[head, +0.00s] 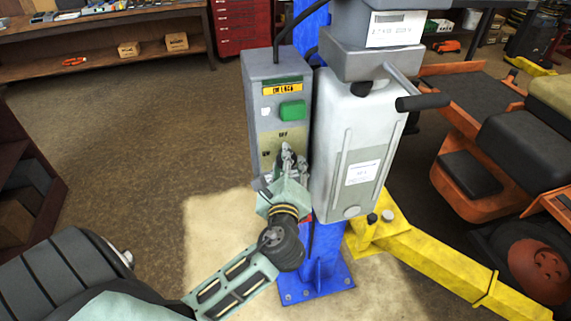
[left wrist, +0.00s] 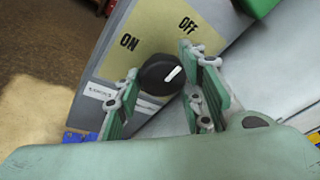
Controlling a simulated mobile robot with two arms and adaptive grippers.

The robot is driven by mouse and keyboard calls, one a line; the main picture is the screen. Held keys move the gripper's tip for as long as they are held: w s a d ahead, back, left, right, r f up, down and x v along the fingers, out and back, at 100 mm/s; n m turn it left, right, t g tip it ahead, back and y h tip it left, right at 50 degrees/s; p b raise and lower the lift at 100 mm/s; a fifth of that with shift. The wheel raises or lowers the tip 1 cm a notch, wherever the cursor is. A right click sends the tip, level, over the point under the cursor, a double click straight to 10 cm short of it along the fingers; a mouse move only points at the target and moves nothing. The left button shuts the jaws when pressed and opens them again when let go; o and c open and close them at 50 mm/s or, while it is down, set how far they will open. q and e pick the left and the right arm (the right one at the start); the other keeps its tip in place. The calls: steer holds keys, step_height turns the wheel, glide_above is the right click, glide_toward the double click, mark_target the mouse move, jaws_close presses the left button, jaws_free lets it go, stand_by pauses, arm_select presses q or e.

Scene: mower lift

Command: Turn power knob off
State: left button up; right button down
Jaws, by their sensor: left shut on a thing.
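The power knob (left wrist: 160,75) is round and black with a white pointer line. In the left wrist view it sits on a beige plate (left wrist: 150,25) between the "ON" and "OFF" labels. Its line slants up and to the right in that view. My left gripper (head: 288,160) is at the lower front of the grey control box (head: 262,90). In the left wrist view its fingers (left wrist: 163,95) are on both sides of the knob, shut on it. In the head view the gripper hides the knob. My right gripper is not in view.
A green button (head: 292,110) is above the knob plate. A white-grey unit (head: 350,130) with a black-gripped handle (head: 422,101) stands close on the right. The blue post (head: 325,250) and yellow lift leg (head: 440,255) are below. An orange mower (head: 475,130) is farther right.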

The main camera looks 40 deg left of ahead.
arm_select(q)
steer(key=shift+s+f, duration=0.15)
steer(key=shift+f, duration=0.35)
steer(key=o, duration=1)
steer(key=shift+o, duration=0.2)
steer(key=shift+a+r, duration=0.1)
steer(key=shift+r, duration=0.05)
steer(key=shift+r, duration=0.15)
steer(key=v, duration=1.2)
